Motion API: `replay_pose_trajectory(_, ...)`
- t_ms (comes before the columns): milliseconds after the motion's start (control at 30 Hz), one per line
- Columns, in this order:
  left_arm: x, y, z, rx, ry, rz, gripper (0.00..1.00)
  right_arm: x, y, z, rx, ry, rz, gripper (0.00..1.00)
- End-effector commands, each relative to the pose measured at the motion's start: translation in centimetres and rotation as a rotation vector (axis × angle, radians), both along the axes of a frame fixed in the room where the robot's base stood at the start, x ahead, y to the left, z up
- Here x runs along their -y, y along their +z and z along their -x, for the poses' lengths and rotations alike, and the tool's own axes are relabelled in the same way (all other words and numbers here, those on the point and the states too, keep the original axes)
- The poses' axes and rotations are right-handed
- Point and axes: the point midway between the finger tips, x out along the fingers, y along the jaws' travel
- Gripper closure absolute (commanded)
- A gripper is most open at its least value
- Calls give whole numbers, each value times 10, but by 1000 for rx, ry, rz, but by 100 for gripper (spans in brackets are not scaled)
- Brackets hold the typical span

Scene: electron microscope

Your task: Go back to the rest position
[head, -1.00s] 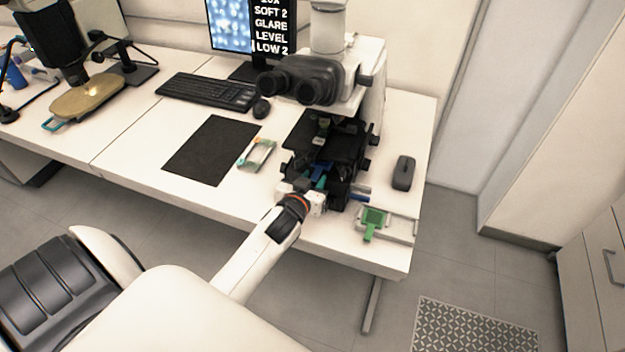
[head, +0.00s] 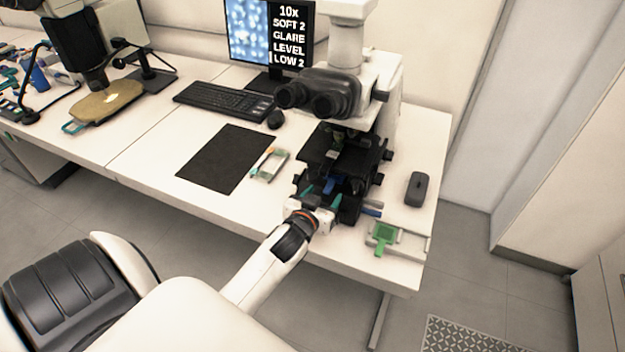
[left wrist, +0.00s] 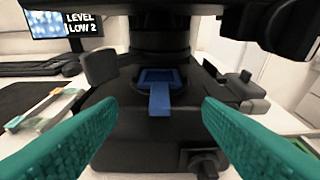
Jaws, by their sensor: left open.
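My left gripper (head: 321,196) is at the front of the microscope (head: 345,95), just before its stage. In the left wrist view its two teal fingers (left wrist: 160,130) are spread wide with nothing between them. A blue holder (left wrist: 160,88) with a tab toward me sits on the dark stage (left wrist: 105,100), ahead of the fingers and apart from them. In the head view the holder is a small blue patch (head: 331,184) partly hidden by the stage. My right gripper does not show in either view.
A tray with a green piece (head: 384,237) lies at the table's right front. A slide holder (head: 270,165), black mat (head: 225,158), keyboard (head: 222,100) and small mouse (head: 275,119) are to the left. A dark grey device (head: 418,188) lies right of the microscope. Floor in front is free.

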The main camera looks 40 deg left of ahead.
Motion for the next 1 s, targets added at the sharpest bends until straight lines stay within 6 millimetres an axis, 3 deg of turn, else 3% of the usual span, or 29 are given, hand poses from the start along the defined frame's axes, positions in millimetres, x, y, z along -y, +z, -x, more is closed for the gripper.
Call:
replay_pose_trajectory(200, 11, 12, 46, -3, 2, 2, 40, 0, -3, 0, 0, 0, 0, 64)
replay_pose_trajectory(400, 18, 23, 78, -2, 2, 2, 40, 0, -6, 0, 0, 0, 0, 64)
replay_pose_trajectory(567, 21, 28, 90, -1, 1, 1, 40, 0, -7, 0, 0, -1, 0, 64)
replay_pose_trajectory(800, 22, 29, 93, -5, 1, 1, 40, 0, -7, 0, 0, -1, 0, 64)
replay_pose_trajectory(1000, 36, 9, 114, -196, -10, 10, 40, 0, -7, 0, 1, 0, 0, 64)
